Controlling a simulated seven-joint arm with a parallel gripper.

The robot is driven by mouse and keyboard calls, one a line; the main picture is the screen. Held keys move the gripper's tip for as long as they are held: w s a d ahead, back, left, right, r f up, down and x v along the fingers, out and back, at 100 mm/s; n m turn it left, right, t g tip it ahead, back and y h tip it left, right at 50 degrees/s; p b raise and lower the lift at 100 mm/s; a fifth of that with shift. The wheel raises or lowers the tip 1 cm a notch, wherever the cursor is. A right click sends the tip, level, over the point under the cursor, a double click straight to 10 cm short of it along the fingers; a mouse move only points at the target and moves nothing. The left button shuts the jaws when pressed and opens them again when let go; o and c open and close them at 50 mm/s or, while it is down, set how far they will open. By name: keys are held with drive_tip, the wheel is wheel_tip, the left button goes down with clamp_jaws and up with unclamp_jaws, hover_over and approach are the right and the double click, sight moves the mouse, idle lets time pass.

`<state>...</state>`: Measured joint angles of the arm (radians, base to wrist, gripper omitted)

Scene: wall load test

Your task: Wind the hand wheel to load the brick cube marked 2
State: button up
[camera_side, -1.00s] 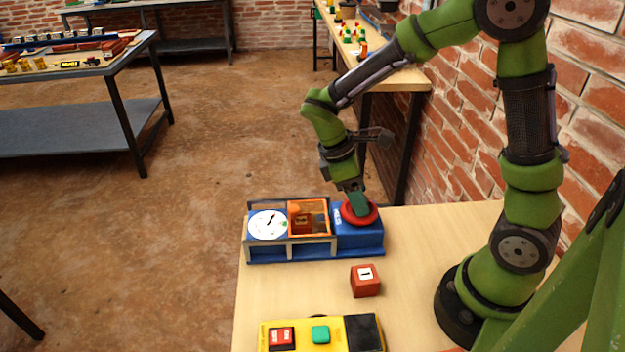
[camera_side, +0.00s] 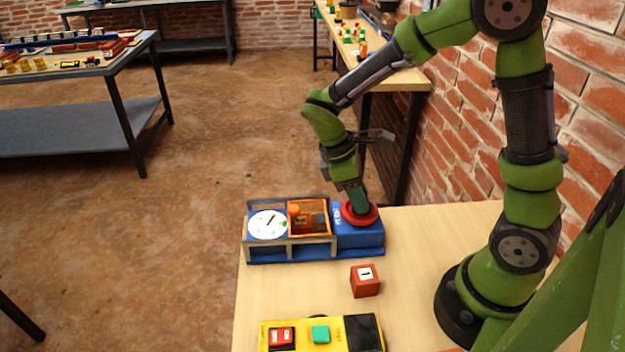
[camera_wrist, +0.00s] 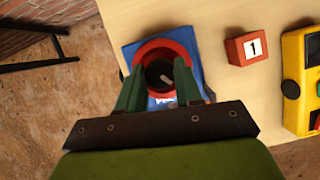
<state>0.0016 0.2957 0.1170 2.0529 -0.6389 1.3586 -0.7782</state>
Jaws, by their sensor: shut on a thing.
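The red hand wheel (camera_side: 372,213) sits on top of the blue press body (camera_side: 358,240) at the right end of the rig. My gripper (camera_side: 358,203) points down onto it and is shut on the wheel; the wrist view shows the red wheel (camera_wrist: 150,58) with my green fingers (camera_wrist: 158,88) at it. Left of the wheel is an orange-framed chamber (camera_side: 309,222) with a brick-coloured block inside; I cannot read a mark on it. At the rig's left end is a white dial (camera_side: 267,224) with a black needle and a small green mark.
A red cube marked 1 (camera_side: 365,281) stands loose on the table in front of the rig. A yellow box (camera_side: 300,336) with a red and a green button lies at the near edge. Brick wall stands at the right. Bare tabletop (camera_side: 415,240) lies right of the rig.

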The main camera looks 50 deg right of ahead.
drive_tip(key=m, duration=0.2)
drive_tip(key=m+y, duration=0.1)
drive_tip(key=m, duration=0.1)
drive_tip(key=shift+d+m+g+y, duration=0.1)
drive_tip(key=shift+m+g+y, duration=0.2)
drive_tip(key=shift+g, duration=0.1)
drive_tip(key=m+y, duration=0.1)
drive_tip(key=m, duration=0.3)
drive_tip(key=shift+w+d+m+y, duration=0.1)
drive_tip(key=shift+m+y, duration=0.2)
drive_tip(key=shift+y, duration=0.1)
drive_tip(key=o, duration=1)
drive_tip(key=v, duration=1.7)
drive_tip(key=shift+w+d+f, duration=0.1)
